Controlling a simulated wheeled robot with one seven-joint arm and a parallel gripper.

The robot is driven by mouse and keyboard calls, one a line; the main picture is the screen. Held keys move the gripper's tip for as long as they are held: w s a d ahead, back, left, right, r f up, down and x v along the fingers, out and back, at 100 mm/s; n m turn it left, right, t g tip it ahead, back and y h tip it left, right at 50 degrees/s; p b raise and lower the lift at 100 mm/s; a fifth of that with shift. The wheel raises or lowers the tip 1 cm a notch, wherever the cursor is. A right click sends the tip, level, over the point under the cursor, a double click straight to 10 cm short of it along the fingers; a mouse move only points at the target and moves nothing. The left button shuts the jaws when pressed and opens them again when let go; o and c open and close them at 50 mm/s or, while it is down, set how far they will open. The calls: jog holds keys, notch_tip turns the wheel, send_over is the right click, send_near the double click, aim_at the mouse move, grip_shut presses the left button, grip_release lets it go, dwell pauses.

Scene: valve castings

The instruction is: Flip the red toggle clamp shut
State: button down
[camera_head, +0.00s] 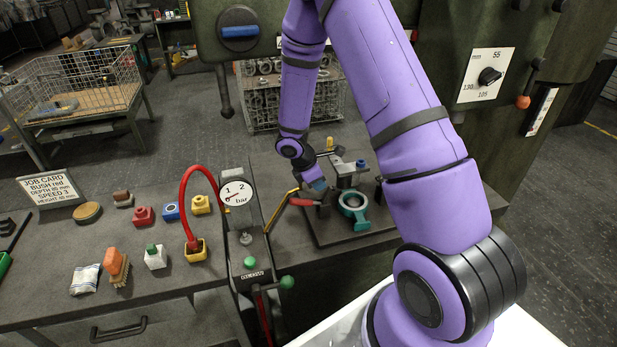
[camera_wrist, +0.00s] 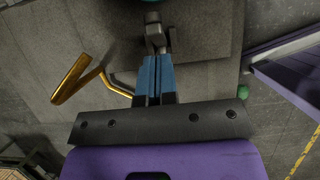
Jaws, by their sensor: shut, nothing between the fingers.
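The red handle of the toggle clamp (camera_head: 301,202) shows low beside the fixture, just left of and below my gripper (camera_head: 319,186). It cannot be made out in the wrist view. A teal ring-shaped casting (camera_head: 361,223) sits on the dark fixture plate (camera_head: 335,238), right of the clamp. In the wrist view my gripper's blue fingers (camera_wrist: 155,76) are together and empty. A dark metal piece (camera_wrist: 154,30) lies just beyond their tips. Whether the fingers touch the clamp cannot be told.
A brass-coloured bent rod (camera_head: 276,216) stands left of the clamp; it also shows in the wrist view (camera_wrist: 72,80). A pressure gauge (camera_head: 237,193) and a red hose (camera_head: 185,190) stand farther left. A grey post with a blue top (camera_head: 350,174) rises behind the casting.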

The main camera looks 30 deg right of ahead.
aim_at(332, 187)
jog(key=shift+s+d+f, duration=0.1)
jog(key=shift+d+f, duration=0.05)
jog(key=shift+d, duration=0.25)
jog(key=shift+s+d+f, duration=0.1)
jog(key=shift+d+f, duration=0.05)
jog(key=shift+d, duration=0.25)
jog(key=shift+d, duration=0.1)
jog(key=shift+s+d+y, duration=0.25)
jog(key=shift+d+y, duration=0.25)
jog(key=shift+y, duration=0.3)
jog(key=shift+s+d+f+t+y, duration=0.2)
jog(key=shift+d+t+y, duration=0.2)
jog(key=shift+d+y, duration=0.25)
jog(key=shift+s+d+f+t+y, duration=0.2)
jog(key=shift+d+f+y, duration=0.25)
jog(key=shift+d, duration=0.25)
jog(key=shift+s+d+f+t+y, duration=0.1)
jog(key=shift+s+d+f+y, duration=0.1)
jog(key=shift+d+f+y, duration=0.4)
jog(key=shift+s+d+f+t+y, duration=0.1)
jog(key=shift+s+d+f+y, duration=0.2)
jog(key=shift+d, duration=0.5)
jog(key=shift+s+d+f, duration=0.1)
jog(key=shift+d+f, duration=0.25)
jog(key=shift+f, duration=0.3)
jog(key=shift+d+f, duration=0.35)
jog(key=shift+f, duration=0.4)
